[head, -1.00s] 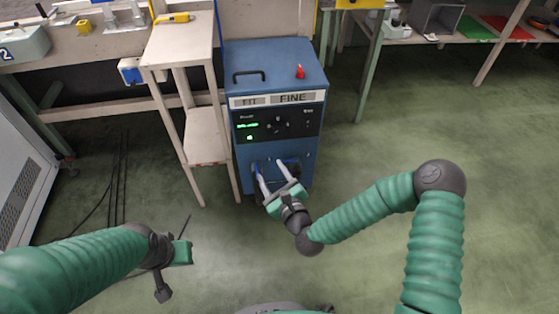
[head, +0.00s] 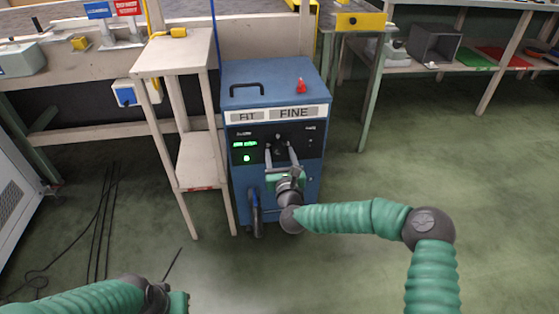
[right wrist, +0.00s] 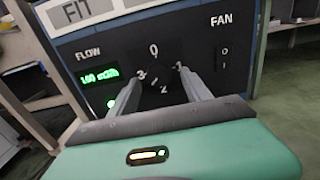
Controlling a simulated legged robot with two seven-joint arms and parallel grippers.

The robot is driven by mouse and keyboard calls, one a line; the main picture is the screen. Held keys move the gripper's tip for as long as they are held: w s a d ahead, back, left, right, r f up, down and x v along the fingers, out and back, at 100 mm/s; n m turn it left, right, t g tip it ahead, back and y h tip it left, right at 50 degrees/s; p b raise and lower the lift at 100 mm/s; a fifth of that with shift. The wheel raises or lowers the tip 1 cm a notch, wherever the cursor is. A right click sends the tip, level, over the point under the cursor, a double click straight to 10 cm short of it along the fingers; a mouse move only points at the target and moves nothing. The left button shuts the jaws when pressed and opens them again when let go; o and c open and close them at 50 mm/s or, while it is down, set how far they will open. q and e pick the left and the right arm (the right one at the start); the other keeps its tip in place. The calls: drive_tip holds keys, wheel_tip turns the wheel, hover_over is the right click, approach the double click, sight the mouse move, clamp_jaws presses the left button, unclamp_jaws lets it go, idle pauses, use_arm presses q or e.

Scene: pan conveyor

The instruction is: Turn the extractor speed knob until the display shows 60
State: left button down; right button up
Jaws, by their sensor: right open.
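The blue extractor (head: 295,84) stands upright with a black control panel. Its dark speed knob (right wrist: 158,78) sits mid-panel, with the marks 0, 1, 2 and 3 around it. My right gripper (right wrist: 157,78) is open, its two fingers pointing at the panel on either side of the knob; I cannot tell whether they touch it. In the head view this gripper (head: 281,152) partly covers the knob. The green display (right wrist: 99,77) is lit left of the knob; its digits look like 1.60 but are blurred. My left gripper (head: 177,301) is at the bottom edge, mostly cut off.
A hose (head: 254,213) hangs at the extractor's lower front. A pale wooden stand (head: 176,60) is close on its left. Green floor is free to the right. Cables lie on the floor at left.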

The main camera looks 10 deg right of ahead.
drive_tip(key=shift+w+r, duration=0.1)
drive_tip(key=shift+w, duration=0.5)
clamp_jaws()
